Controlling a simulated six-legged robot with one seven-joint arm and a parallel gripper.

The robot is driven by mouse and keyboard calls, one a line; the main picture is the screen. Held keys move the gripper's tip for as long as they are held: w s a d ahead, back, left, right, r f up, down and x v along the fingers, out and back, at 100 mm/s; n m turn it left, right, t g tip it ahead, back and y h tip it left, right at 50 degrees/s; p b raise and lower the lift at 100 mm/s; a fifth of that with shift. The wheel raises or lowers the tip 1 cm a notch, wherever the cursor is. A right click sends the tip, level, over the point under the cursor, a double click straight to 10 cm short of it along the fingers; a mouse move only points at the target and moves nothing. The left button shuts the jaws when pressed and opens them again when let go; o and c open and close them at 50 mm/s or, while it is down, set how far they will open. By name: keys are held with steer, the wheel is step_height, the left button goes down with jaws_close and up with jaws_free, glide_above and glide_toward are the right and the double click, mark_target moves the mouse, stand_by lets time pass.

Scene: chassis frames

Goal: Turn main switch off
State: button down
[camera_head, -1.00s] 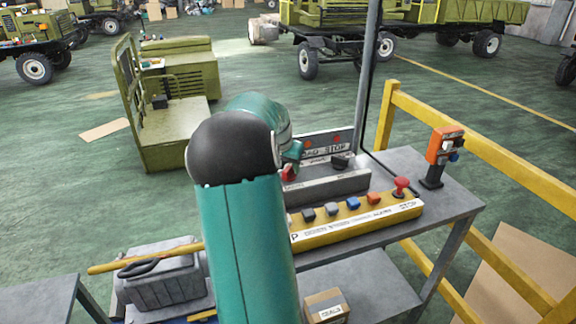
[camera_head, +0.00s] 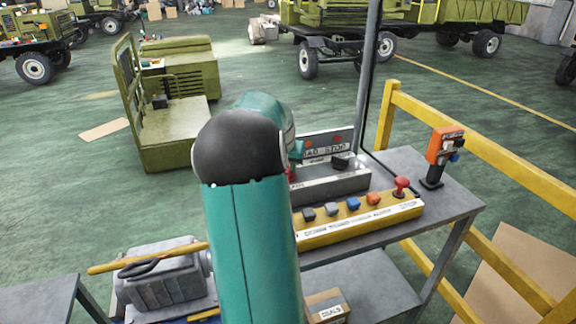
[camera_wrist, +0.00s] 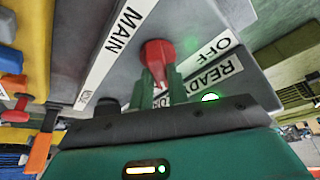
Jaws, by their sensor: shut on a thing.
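The main switch (camera_wrist: 158,52) is a red knob on a grey panel, beside a white label reading MAIN. An OFF label (camera_wrist: 210,50) and a READY label (camera_wrist: 215,76) lie to its right in the wrist view. My gripper (camera_wrist: 159,80) has its green fingers closed around the knob. In the head view, only a sliver of red (camera_head: 292,174) shows beside my arm, which hides the gripper and most of the knob.
A green lamp (camera_wrist: 210,97) is lit near READY. A yellow button box (camera_head: 360,222) with a red mushroom button (camera_head: 401,187) sits in front of the grey panel. A yellow railing (camera_head: 490,124) runs behind.

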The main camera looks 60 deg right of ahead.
steer(key=n, duration=0.2)
steer(key=n+t, duration=0.1)
steer(key=n, duration=0.1)
steer(key=shift+s+d+t, duration=0.1)
steer(key=shift+s+t, duration=0.1)
steer(key=shift+t, duration=0.1)
steer(key=n, duration=0.2)
steer(key=n+t+y, duration=0.1)
steer(key=n, duration=0.1)
steer(key=shift+s+d+n+y, duration=0.1)
steer(key=shift+n+y, duration=0.2)
steer(key=shift+n, duration=0.1)
steer(key=n, duration=0.2)
steer(key=n+t+y, duration=0.1)
steer(key=n, duration=0.1)
steer(key=shift+d+n+y, duration=0.1)
steer(key=shift+n+y, duration=0.8)
steer(key=shift+n, duration=0.9)
steer(key=c, duration=1.4)
jaws_free()
steer(key=shift+o, duration=0.2)
steer(key=shift+r, duration=0.15)
steer(key=v, duration=1.3)
steer(key=shift+s+r, duration=0.2)
steer(key=shift+s, duration=0.05)
